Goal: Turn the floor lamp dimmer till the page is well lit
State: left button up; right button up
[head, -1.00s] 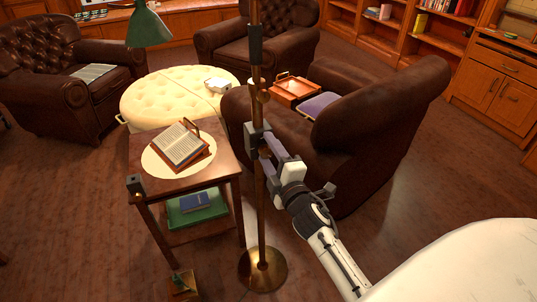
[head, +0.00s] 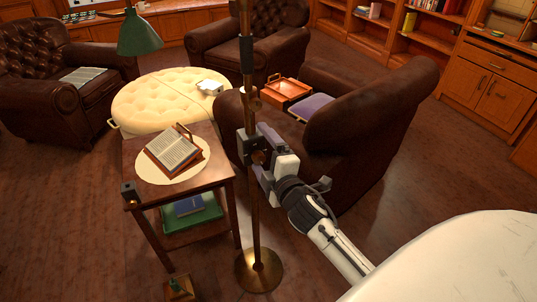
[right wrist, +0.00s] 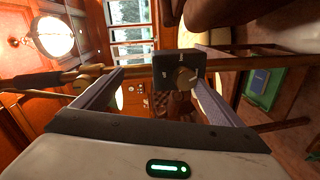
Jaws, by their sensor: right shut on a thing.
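The floor lamp's brass pole (head: 254,205) rises from a round base (head: 259,270), and its green shade (head: 139,36) hangs at upper left. The open book (head: 172,151) lies on a wooden stand on the side table, its page visible and moderately lit. The dark dimmer box (right wrist: 163,68) is on the pole; its round knob (right wrist: 185,78) faces my right wrist camera. My right gripper (head: 257,150) is at the dimmer, shut on the knob, though in the wrist view its fingers (right wrist: 160,78) look widely spaced. My left gripper is not in view.
The side table (head: 215,172) stands left of the pole, with a green tray (head: 205,218) on its lower shelf. A brown armchair (head: 345,145) is close behind my right arm. A cream ottoman (head: 150,105) stands behind the table. Bare floor (head: 75,200) lies at left.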

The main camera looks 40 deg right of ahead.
jog(key=shift+s+r, duration=0.55)
jog(key=shift+r, duration=0.35)
jog(key=shift+c, duration=0.6)
jog(key=shift+s+a, duration=0.1)
jog(key=shift+s, duration=0.25)
jog(key=c, duration=0.5)
jog(key=shift+s+a+r, duration=0.15)
jog(key=shift+s, duration=0.3)
jog(key=shift+c, duration=0.3)
jog(key=f+v, duration=0.1)
jog(key=v, duration=0.8)
jog(key=shift+f, duration=0.4)
jog(key=shift+w+a, duration=0.1)
jog(key=shift+p, duration=0.3)
